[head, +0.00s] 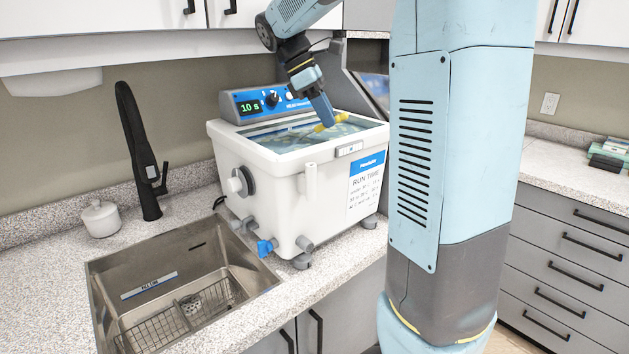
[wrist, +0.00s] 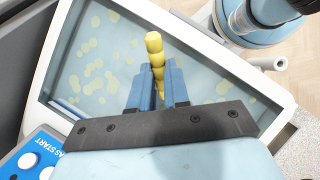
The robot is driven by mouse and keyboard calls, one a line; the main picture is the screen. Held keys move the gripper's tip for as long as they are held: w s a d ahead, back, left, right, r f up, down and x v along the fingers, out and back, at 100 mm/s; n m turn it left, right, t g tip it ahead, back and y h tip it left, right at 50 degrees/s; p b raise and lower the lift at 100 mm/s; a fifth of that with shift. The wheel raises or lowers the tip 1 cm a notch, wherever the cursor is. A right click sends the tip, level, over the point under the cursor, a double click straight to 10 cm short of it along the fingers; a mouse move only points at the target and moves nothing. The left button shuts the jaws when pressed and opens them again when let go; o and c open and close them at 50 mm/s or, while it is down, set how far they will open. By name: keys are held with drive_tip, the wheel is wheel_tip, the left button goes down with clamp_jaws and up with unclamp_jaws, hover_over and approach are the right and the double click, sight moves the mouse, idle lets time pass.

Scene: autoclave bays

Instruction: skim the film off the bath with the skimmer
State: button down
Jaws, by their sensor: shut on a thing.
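The bath is a white tank (head: 262,178) on the counter, filled with bluish water. In the wrist view, pale yellow film patches (wrist: 93,68) float in many spots on the water, mostly on the left, with some at the right. My gripper (wrist: 160,84) is shut on the yellow ridged handle of the skimmer (wrist: 154,45). In the head view my gripper (head: 327,123) is over the bath, and part of the yellow skimmer (head: 340,118) shows beside it. The skimmer's working end is hidden or too small to make out, so I cannot tell whether it touches the water.
A control panel (head: 262,101) reading 10 s stands at the bath's back edge. A steel sink (head: 160,262) with a wire basket, a black faucet (head: 140,150) and a small white pot (head: 101,219) are to the left. My arm column blocks the view right of the bath.

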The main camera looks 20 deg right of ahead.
drive_tip(key=w+d, duration=0.3)
drive_tip(key=d, duration=0.9)
drive_tip(key=shift+w+r, duration=0.15)
drive_tip(key=shift+w, duration=0.1)
idle(0.9)
drive_tip(key=shift+a, duration=0.15)
drive_tip(key=s+a, duration=0.4)
drive_tip(key=a, duration=0.9)
drive_tip(key=shift+s, duration=0.2)
idle(1.2)
drive_tip(key=shift+a, duration=0.1)
drive_tip(key=w+d, duration=0.4)
drive_tip(key=d, duration=0.9)
drive_tip(key=shift+w+d, duration=0.2)
idle(1.4)
